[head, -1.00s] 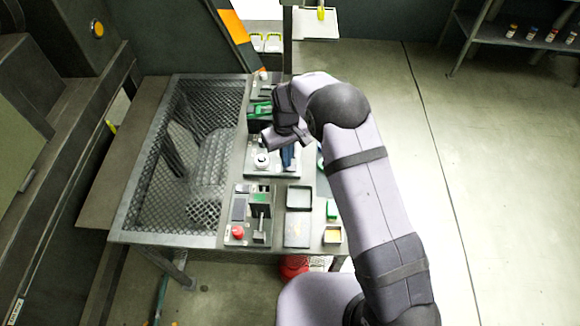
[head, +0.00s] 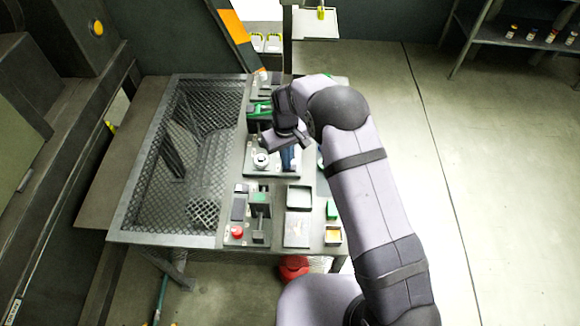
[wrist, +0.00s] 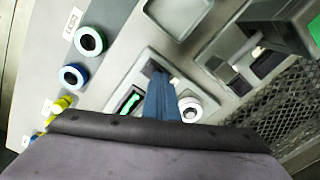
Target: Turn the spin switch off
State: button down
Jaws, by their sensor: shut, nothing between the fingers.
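My gripper (head: 288,158) has blue fingers that are closed together and empty. It points down over the control panel (head: 249,172) in the middle of the bench. In the wrist view the blue fingers (wrist: 158,98) reach over a plate with a white round knob (wrist: 189,110) to their right and a dark slot with a green strip (wrist: 130,102) to their left. The knob also shows in the head view (head: 261,160), just left of the fingers. I cannot read a spin label, so I cannot tell which control is the spin switch. Contact with the panel cannot be judged.
A mesh-covered bed (head: 185,165) fills the bench's left side. A red button (head: 237,232) and a green-topped lever (head: 260,198) stand at the near end. A green part (head: 260,109) is behind the gripper. Green and blue ringed buttons (wrist: 89,41) show in the wrist view.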

jog(key=shift+f, duration=0.1)
notch_tip(320, 180, up, 7)
jog(key=p, duration=0.4)
jog(key=shift+p, duration=0.4)
dwell(0.5)
